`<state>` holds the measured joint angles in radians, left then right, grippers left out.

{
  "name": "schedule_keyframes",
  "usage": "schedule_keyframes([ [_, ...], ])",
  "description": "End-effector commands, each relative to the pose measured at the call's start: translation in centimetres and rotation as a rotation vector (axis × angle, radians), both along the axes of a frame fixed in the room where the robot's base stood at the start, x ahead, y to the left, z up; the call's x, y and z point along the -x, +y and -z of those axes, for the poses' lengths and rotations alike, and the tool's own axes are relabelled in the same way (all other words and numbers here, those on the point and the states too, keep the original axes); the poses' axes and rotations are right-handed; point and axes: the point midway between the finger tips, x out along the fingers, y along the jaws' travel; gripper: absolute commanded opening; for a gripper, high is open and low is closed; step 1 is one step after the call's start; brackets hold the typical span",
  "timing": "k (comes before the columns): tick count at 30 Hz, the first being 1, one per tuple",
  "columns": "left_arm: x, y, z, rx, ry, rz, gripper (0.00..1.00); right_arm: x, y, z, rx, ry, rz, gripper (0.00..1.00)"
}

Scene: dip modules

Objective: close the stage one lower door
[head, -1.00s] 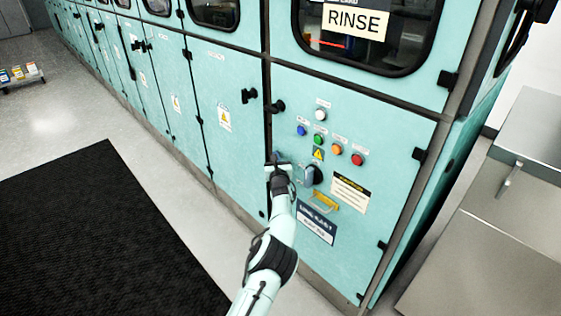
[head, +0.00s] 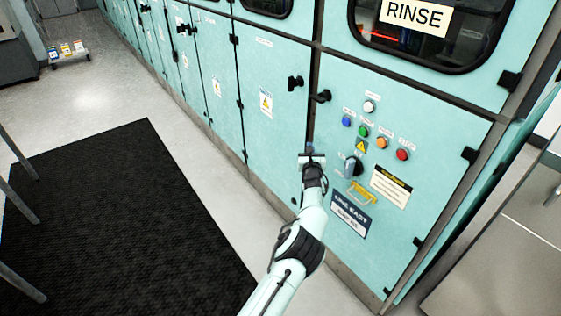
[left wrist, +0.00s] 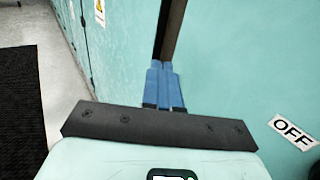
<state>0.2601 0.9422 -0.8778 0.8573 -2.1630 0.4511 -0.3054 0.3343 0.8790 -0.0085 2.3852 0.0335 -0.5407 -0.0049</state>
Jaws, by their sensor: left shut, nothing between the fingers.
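A teal lower door (head: 440,150) with colored buttons, a rotary switch, a yellow warning plate and a "LINE EAST" label is on the right in the head view. It looks flush, or nearly so, with the cabinet front; a dark vertical gap runs along its left edge. My left gripper (head: 311,158) is in front of that edge, left of the rotary switch. In the left wrist view its blue fingers (left wrist: 165,88) are together and empty, close to the dark edge strip (left wrist: 170,30). I cannot tell whether they touch the door. My right gripper is not in view.
A black handle (head: 321,96) sits at the door's upper left corner. More teal cabinet doors (head: 265,75) run off to the left. A black mat (head: 120,220) lies on the open floor. A steel cabinet (head: 490,270) stands at the right.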

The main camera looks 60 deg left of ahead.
Motion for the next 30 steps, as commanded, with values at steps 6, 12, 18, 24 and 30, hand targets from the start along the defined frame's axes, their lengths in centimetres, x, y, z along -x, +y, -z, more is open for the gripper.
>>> schedule_keyframes([
  [6, 2.5, -0.5, -0.2, 0.007, 0.005, -0.005, 0.0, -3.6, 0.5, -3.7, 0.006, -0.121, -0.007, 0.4],
  [12, 5.9, -0.9, -0.1, 0.007, 0.004, -0.006, 0.0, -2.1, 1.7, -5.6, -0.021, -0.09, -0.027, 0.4],
  [18, 8.6, -1.3, 0.1, 0.006, 0.004, -0.004, 0.0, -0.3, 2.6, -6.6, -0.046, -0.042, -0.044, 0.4],
  [24, 9.8, -1.5, 0.3, 0.005, 0.003, -0.003, 0.0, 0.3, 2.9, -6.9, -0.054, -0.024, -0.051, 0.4],
  [30, 10.0, -1.6, 0.3, 0.006, 0.002, -0.002, 0.0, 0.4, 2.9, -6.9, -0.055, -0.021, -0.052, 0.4],
])
